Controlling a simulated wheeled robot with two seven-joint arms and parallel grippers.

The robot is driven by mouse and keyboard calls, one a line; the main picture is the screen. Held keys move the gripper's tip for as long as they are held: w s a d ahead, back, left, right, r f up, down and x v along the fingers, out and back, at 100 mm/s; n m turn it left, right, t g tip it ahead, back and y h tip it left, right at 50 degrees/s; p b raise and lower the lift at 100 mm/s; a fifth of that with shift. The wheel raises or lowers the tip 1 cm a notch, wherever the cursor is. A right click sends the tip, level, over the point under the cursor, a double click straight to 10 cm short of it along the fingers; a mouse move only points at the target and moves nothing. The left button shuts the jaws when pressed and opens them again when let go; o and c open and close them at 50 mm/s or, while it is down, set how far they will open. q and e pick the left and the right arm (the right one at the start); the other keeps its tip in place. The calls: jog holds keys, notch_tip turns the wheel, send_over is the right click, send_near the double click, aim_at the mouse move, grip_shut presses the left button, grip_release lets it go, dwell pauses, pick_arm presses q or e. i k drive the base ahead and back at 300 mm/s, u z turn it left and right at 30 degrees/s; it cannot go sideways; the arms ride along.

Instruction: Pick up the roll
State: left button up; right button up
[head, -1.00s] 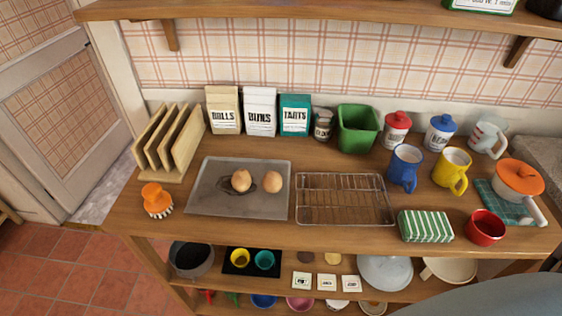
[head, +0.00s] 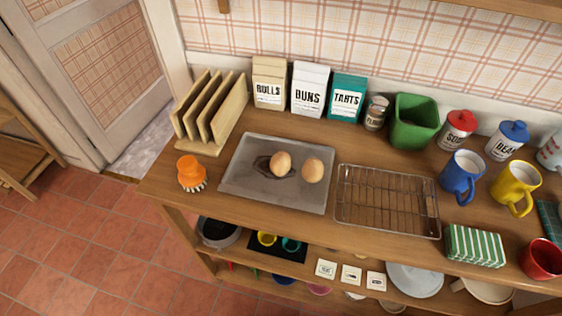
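Two small brown rolls lie on a grey baking tray (head: 240,184) on the wooden counter. The left roll (head: 281,163) sits by a dark patch on the tray. The right roll (head: 313,171) lies close beside it, towards the tray's right side. Neither of my grippers shows in the head view.
A wire cooling rack (head: 388,201) lies right of the tray. A wooden rack (head: 208,115), a bag marked rolls (head: 269,83) and a green bin (head: 414,121) stand behind. Mugs and a striped box (head: 475,246) are at right.

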aim_at(280, 163)
jog(key=u, duration=1)
jog(key=k, duration=0.5)
jog(key=z, duration=0.4)
